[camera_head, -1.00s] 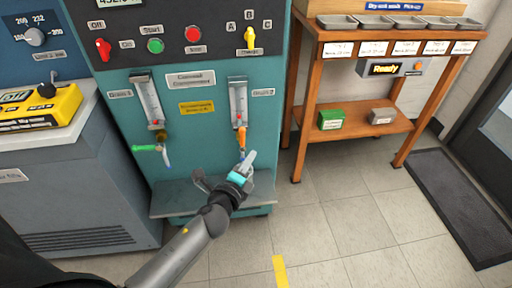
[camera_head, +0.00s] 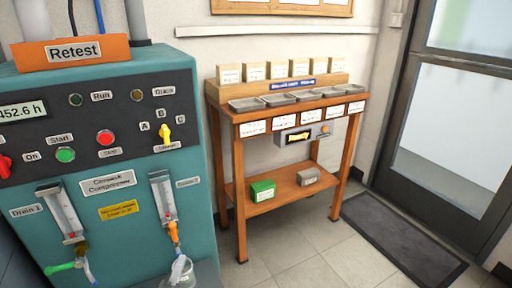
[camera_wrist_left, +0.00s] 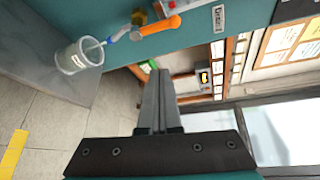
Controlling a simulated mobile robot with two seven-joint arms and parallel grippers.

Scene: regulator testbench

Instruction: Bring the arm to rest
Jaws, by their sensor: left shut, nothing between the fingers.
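My left gripper (camera_wrist_left: 160,75) shows in the wrist view, its two fingers shut together with nothing between them. A thin tube end reaches into the cup. The cup also shows at the bottom of the head view (camera_head: 180,270). I cannot make out my left gripper in the head view. My right gripper is not in view.
A wooden table (camera_head: 240,190) with several grey trays and a green box (camera_head: 262,190) stands right of the bench. A dark mat (camera_head: 400,245) lies before the glass door (camera_head: 450,110). An orange Retest box (camera_head: 72,52) is on the bench top. The tiled floor between is clear.

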